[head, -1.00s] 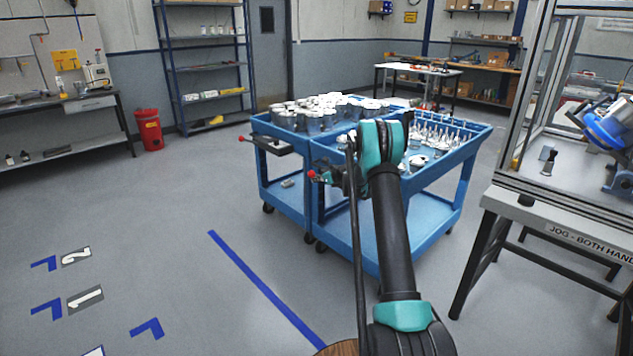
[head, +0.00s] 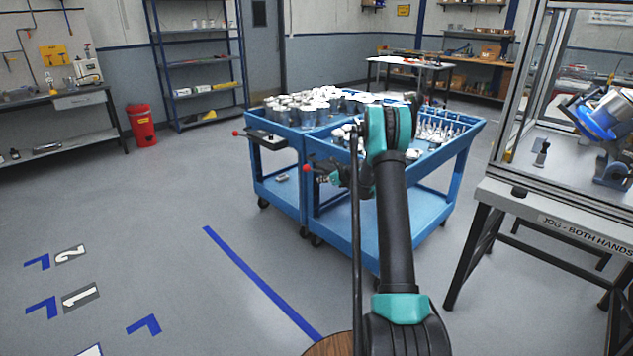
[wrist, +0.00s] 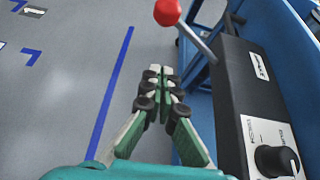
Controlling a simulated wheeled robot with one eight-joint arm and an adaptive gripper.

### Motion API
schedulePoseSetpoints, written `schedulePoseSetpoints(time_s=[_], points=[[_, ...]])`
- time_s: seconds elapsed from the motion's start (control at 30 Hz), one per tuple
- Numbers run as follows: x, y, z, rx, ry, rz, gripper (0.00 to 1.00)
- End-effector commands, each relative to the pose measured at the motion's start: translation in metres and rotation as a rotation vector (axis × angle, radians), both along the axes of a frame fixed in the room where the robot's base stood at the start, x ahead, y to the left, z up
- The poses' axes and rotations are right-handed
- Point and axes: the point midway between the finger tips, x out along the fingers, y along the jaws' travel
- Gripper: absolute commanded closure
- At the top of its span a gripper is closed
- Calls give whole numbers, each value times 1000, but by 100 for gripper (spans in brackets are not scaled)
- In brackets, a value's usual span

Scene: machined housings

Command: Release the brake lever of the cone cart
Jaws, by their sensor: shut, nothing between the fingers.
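The right blue cart (head: 362,228) carries upright pointed pieces (head: 437,130) and seems to be the cone cart. Its lever has a red ball knob (head: 307,168), which also shows large in the wrist view (wrist: 167,12). There the lever's grey rod runs from the knob to a dark box (wrist: 250,100) with a black dial (wrist: 277,160). My gripper (wrist: 160,72) is shut and empty. In the wrist view its fingertips lie left of the box and below the knob, apart from both in the picture. In the head view my arm largely hides the gripper.
A second blue cart (head: 276,190) with metal cups stands close on the left, with its own red-knobbed lever (head: 236,133). A framed machine table (head: 540,212) stands at the right. The floor left of the carts is open, with a blue line (head: 258,281).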

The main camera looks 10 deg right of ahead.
Motion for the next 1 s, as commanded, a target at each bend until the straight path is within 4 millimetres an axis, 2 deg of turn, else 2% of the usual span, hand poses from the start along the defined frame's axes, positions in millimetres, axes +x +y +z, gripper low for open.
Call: schedulePoseSetpoints(time_s=[0.2, 0.73, 0.87, 1.0], points=[[-18, -12, 12, 0, 0, -1, 100], [-27, -11, 18, -26, -7, 16, 100], [-49, -2, 34, -136, -36, 85, 100], [-93, 13, 56, -330, -87, 218, 100]])
